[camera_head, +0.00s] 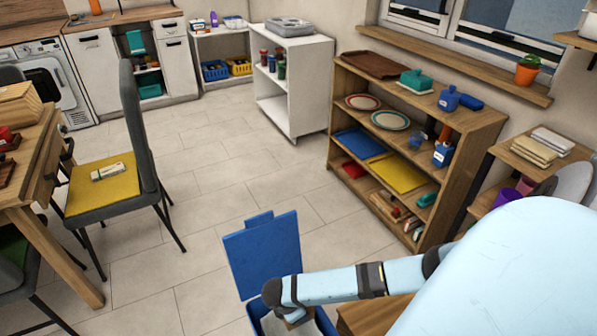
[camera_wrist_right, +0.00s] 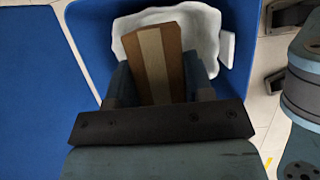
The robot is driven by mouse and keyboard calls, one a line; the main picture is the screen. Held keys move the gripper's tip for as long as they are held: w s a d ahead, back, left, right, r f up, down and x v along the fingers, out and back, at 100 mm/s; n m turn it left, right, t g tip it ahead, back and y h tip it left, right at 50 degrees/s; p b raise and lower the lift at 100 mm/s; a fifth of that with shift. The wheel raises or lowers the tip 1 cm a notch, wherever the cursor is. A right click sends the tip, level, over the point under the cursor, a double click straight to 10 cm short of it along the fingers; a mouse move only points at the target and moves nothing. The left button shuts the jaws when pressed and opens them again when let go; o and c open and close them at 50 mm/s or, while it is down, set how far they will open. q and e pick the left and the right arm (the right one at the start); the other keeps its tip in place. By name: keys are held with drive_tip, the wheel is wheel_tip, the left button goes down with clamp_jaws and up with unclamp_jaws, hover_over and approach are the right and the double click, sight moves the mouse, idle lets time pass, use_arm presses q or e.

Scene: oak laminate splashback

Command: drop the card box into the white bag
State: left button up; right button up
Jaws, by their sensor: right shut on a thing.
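The card box (camera_wrist_right: 153,52) is brown with a paler strip along its middle. My right gripper (camera_wrist_right: 158,82) is shut on it, one finger at each side. The white bag (camera_wrist_right: 205,25) lies open inside a blue bin (camera_wrist_right: 240,50), behind and around the box in the right wrist view. The box appears over the bag's opening; its exact height above the bag is unclear. In the head view the bin (camera_head: 258,309) is at the bottom edge, partly cut off, with my right arm reaching over it. My left gripper is not in view.
The bin's blue lid (camera_head: 262,255) stands raised behind it. A wooden shelf unit (camera_head: 440,185) with plates and trays stands to the right. A grey chair (camera_head: 110,195) with a yellow seat is at the left by a wooden table (camera_head: 40,200). Tiled floor between is clear.

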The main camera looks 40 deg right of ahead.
wheel_tip(320, 180, down, 2)
drive_tip(key=shift+f+b, duration=0.1)
drive_tip(key=shift+b, duration=0.6)
drive_tip(key=shift+f, duration=0.1)
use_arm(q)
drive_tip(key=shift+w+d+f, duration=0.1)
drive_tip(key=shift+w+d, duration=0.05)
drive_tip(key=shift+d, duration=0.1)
use_arm(e)
drive_tip(key=o, duration=1)
drive_tip(key=shift+c, duration=0.2)
drive_tip(key=shift+a+r, duration=0.15)
drive_tip(key=shift+r, duration=0.15)
use_arm(q)
drive_tip(key=p, duration=0.3)
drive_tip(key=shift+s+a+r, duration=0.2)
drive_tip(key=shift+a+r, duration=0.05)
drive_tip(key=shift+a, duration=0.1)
use_arm(e)
drive_tip(key=v, duration=1.3)
drive_tip(key=shift+r, duration=0.1)
